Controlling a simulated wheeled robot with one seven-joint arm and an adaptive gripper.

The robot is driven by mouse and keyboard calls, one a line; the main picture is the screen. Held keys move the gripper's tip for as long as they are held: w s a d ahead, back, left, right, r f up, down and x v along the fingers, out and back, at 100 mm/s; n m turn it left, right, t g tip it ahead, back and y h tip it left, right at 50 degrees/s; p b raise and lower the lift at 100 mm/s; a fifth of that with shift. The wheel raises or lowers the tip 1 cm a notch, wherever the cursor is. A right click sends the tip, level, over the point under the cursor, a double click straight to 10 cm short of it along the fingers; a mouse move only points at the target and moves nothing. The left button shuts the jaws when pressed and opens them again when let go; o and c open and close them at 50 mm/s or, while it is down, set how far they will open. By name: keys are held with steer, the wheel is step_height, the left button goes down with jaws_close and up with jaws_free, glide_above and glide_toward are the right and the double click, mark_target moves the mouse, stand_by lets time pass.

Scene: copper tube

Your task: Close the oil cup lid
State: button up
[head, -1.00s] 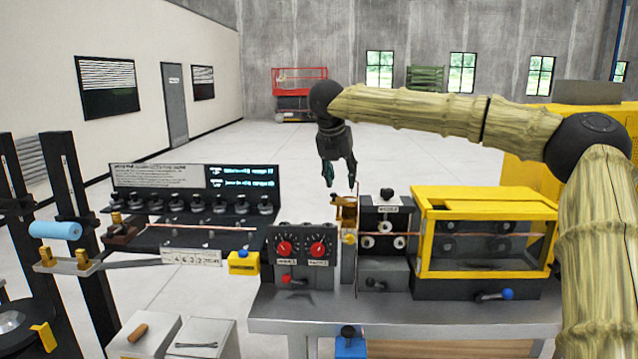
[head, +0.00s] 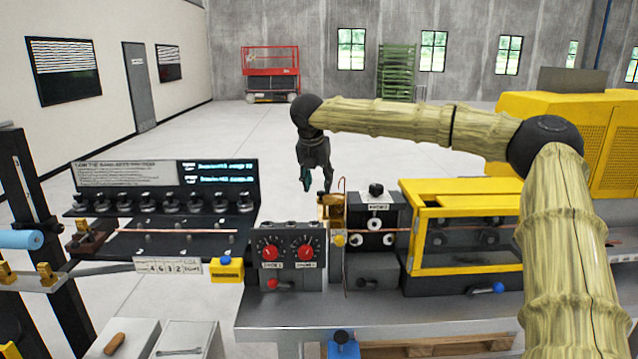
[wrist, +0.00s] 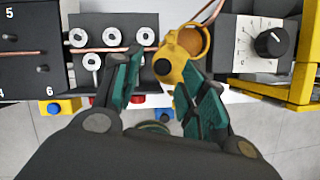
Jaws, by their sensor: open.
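The brass-yellow oil cup (head: 333,212) stands on the bench machine, between the box with two red knobs and the dark roller unit. In the wrist view the cup (wrist: 203,38) shows as a yellow ring with a brown inside and a dark round spot. My gripper (head: 314,187) hangs pointing down, just above and slightly left of the cup. In the wrist view my gripper (wrist: 160,75) has its two green-padded fingers apart, the right finger overlapping the cup's lower edge; contact cannot be told.
A thin copper tube (head: 343,235) rises close beside the cup. The red-knob box (head: 288,255) is to the left, the roller unit (head: 375,232) and yellow guarded housing (head: 465,235) to the right.

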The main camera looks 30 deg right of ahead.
steer(key=shift+s+d+f+p, duration=0.1)
steer(key=shift+d+f+p, duration=0.2)
steer(key=shift+d+f, duration=0.25)
steer(key=shift+w+a+f, duration=0.1)
steer(key=shift+w+f, duration=0.2)
steer(key=shift+f, duration=0.4)
steer(key=shift+s, duration=0.1)
steer(key=shift+c, duration=0.4)
jaws_close()
